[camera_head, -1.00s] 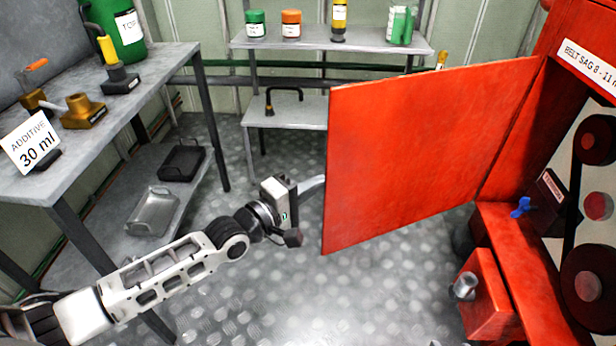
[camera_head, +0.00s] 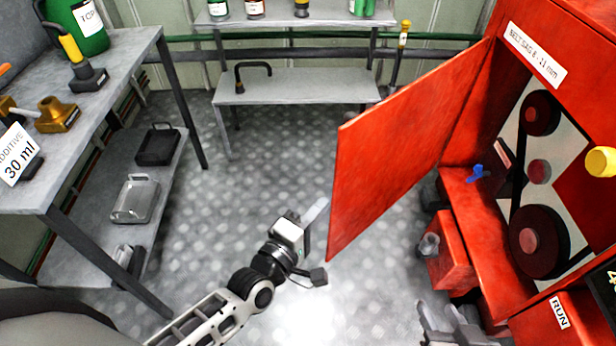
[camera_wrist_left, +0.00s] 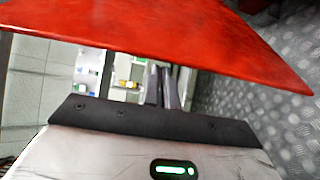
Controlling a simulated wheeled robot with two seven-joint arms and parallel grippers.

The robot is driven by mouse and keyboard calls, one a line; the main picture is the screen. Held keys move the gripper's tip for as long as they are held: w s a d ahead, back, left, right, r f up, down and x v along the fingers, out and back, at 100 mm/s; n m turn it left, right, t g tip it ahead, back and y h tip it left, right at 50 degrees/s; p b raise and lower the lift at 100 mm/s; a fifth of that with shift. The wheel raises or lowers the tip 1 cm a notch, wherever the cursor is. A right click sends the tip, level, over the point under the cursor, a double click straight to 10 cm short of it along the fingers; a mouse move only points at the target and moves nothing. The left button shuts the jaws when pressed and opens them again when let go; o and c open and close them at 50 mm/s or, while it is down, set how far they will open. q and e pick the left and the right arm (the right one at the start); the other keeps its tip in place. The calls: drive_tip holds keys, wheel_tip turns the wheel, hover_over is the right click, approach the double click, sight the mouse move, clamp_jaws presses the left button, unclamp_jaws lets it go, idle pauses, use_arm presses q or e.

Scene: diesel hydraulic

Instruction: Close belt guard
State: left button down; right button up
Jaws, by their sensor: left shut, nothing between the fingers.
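The belt guard (camera_head: 390,145) is a large red panel hinged on the red engine housing. It stands swung open, with its free edge toward the left. My left gripper (camera_head: 314,214) is shut and empty, by the lower part of that free edge, on the left side of the panel. In the left wrist view the guard (camera_wrist_left: 170,40) crosses the top of the picture, in front of the shut fingers (camera_wrist_left: 161,86). I cannot tell whether they touch it. My right gripper (camera_head: 448,320) shows partly at the bottom edge, and its jaw state is unclear.
The opened housing shows dark pulleys and a belt (camera_head: 540,240), a blue valve handle (camera_head: 478,173) and a red box (camera_head: 450,255) below. A grey workbench (camera_head: 110,100) stands at left, and a shelf (camera_head: 300,88) at the back. The floor between is clear.

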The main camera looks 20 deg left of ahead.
use_arm(q)
drive_tip(key=shift+s+d, duration=0.3)
drive_tip(key=shift+d, duration=0.2)
